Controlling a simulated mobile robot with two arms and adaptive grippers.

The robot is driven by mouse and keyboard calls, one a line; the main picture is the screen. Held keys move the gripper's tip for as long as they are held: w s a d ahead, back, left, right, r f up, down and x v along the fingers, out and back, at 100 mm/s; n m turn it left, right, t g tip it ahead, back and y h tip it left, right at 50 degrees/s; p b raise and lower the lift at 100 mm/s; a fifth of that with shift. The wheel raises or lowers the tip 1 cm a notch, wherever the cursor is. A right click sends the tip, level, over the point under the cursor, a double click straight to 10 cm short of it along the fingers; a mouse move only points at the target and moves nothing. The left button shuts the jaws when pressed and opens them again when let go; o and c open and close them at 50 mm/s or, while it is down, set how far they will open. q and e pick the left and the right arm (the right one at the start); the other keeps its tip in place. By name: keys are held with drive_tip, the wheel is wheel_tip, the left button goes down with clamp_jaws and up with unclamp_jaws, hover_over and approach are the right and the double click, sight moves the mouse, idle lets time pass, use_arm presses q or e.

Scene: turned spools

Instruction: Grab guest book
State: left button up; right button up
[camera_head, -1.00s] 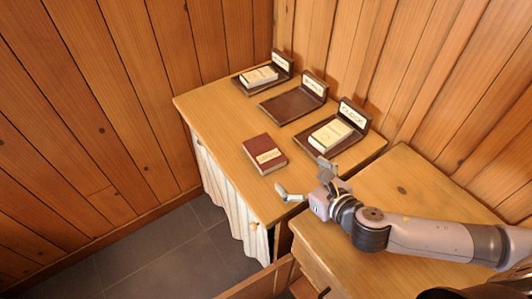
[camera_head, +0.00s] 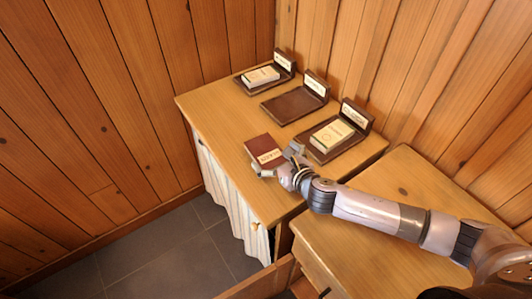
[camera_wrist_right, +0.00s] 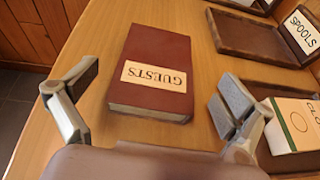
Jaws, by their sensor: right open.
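The guest book (camera_head: 261,148) is dark red with a cream label and lies flat on the wooden cabinet top. In the right wrist view the book (camera_wrist_right: 160,50) shows its label reading "GUESTS", upside down. My right gripper (camera_head: 276,162) is at the book's near end. In the right wrist view its open fingers (camera_wrist_right: 150,100) stand apart on either side of the book's near end, with a gap on both sides and nothing held. My left gripper is not in view.
The right tray is close beside my right finger. A second wooden top (camera_head: 405,180) lies at right.

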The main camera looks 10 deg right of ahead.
sight(267, 152)
drive_tip(key=shift+f+x, duration=0.25)
drive_tip(key=shift+x, duration=1.7)
drive_tip(key=shift+s+a, duration=0.1)
drive_tip(key=shift+c, duration=0.2)
drive_tip(key=c, duration=1.4)
drive_tip(key=shift+r, duration=0.1)
